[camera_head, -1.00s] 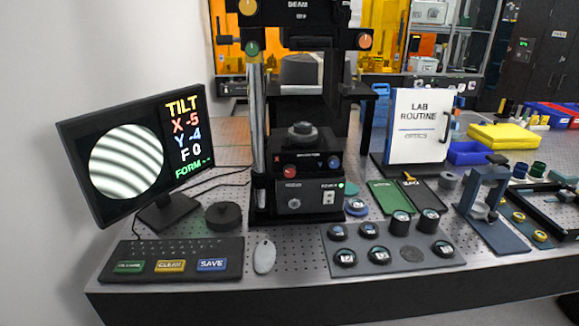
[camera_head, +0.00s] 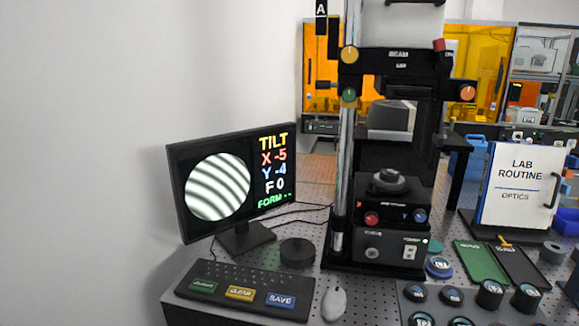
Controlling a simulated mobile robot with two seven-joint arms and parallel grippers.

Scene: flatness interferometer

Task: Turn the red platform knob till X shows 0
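The red platform knob (camera_head: 371,219) is on the front of the black platform block (camera_head: 392,200), low on the interferometer, below a round dark part on a stage. A blue knob (camera_head: 419,215) sits to its right on the same face. The monitor (camera_head: 231,182) at left shows striped fringes in a circle, and its text reads TILT, X -5, Y -4, F 0, FORM --. Neither of my grippers is in view, and nothing touches the red knob.
A keyboard (camera_head: 240,282) with green, yellow and blue keys and a grey mouse (camera_head: 334,304) lie in front. A black round puck (camera_head: 297,252) sits beside the instrument. A lab routine binder (camera_head: 520,185) stands at right, with a tray of round pieces (camera_head: 475,312) before it.

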